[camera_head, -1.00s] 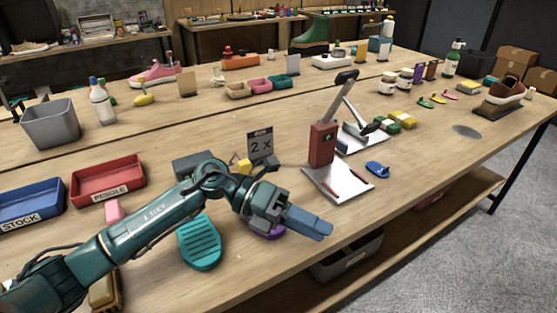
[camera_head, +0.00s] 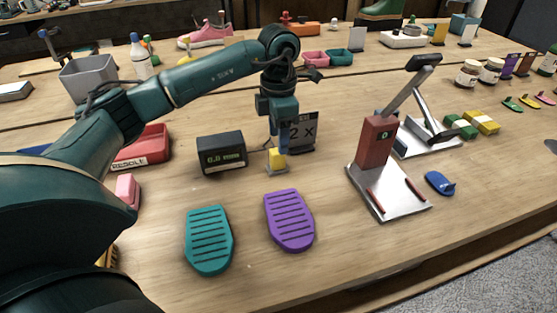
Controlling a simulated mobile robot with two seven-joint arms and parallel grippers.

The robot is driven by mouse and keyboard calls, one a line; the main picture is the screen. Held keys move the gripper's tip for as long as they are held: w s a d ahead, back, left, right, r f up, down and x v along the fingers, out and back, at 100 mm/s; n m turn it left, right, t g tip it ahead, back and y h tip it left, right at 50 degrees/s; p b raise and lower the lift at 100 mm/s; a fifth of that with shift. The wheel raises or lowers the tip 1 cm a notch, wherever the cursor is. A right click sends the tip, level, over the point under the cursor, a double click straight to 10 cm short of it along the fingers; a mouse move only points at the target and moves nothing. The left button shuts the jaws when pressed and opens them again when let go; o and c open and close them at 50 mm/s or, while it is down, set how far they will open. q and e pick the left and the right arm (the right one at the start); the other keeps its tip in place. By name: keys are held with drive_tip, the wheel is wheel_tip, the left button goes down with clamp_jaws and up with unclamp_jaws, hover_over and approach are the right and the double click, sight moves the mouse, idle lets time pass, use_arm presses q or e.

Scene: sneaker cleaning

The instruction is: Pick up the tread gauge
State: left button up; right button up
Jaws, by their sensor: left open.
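The tread gauge seems to be the small yellow block (camera_head: 277,158) on a grey foot, standing on the table. A dark box with a green digital readout (camera_head: 222,154) sits just left of it, and a thin cable shows near the yellow block. My left gripper (camera_head: 279,146) points straight down over the yellow block, open, with its fingers at the block's top. I cannot tell whether they touch it. My right gripper is not in view.
A teal sole (camera_head: 209,240) and a purple sole (camera_head: 289,220) lie in front. A dark "2 x" sign (camera_head: 302,132) stands close behind the gripper. A red press on a metal plate (camera_head: 377,145) stands to the right. A red tray (camera_head: 146,146) is at left.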

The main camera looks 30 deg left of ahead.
sight(277, 155)
use_arm(q)
wheel_tip(277, 155, down, 6)
drive_tip(key=shift+a+f+p, duration=0.15)
drive_tip(key=shift+f+p, duration=0.1)
drive_tip(key=shift+p, duration=0.05)
drive_tip(key=shift+s, duration=0.1)
clamp_jaws()
idle(0.5)
